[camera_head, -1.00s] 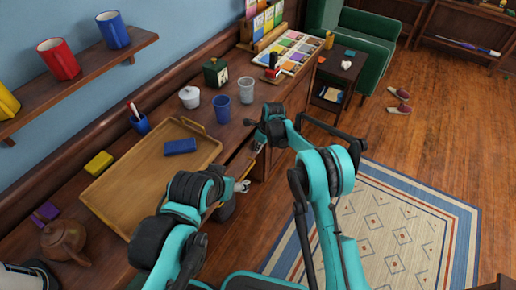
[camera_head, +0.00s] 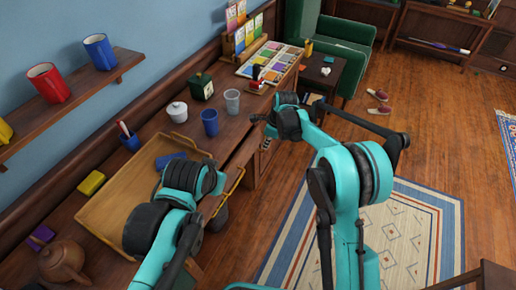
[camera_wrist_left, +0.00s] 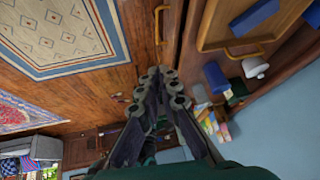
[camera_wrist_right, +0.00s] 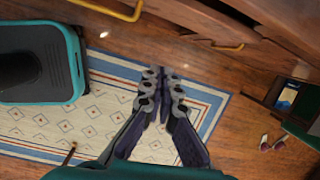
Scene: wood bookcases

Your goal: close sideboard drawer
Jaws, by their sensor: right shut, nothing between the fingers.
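The wooden sideboard (camera_head: 226,142) runs along the wall at the left of the head view. Brass handles mark its drawer fronts: one shows in the left wrist view (camera_wrist_left: 158,25), two in the right wrist view (camera_wrist_right: 228,46). How far any drawer stands out is hard to tell. My right gripper (camera_head: 266,141) hangs by the sideboard's front edge; in the right wrist view (camera_wrist_right: 163,88) it is shut and empty, with floor and rug beyond its tips. My left gripper (camera_wrist_left: 163,82) looks shut and empty near the drawer fronts; in the head view my left arm hides it.
On the sideboard top are a wooden tray (camera_head: 110,206), a blue cup (camera_head: 210,123), a clear cup (camera_head: 232,101), a white lidded jar (camera_head: 178,112) and a teapot (camera_head: 62,262). A rug (camera_head: 410,230) lies on the open floor to the right. A green armchair (camera_head: 340,45) stands behind.

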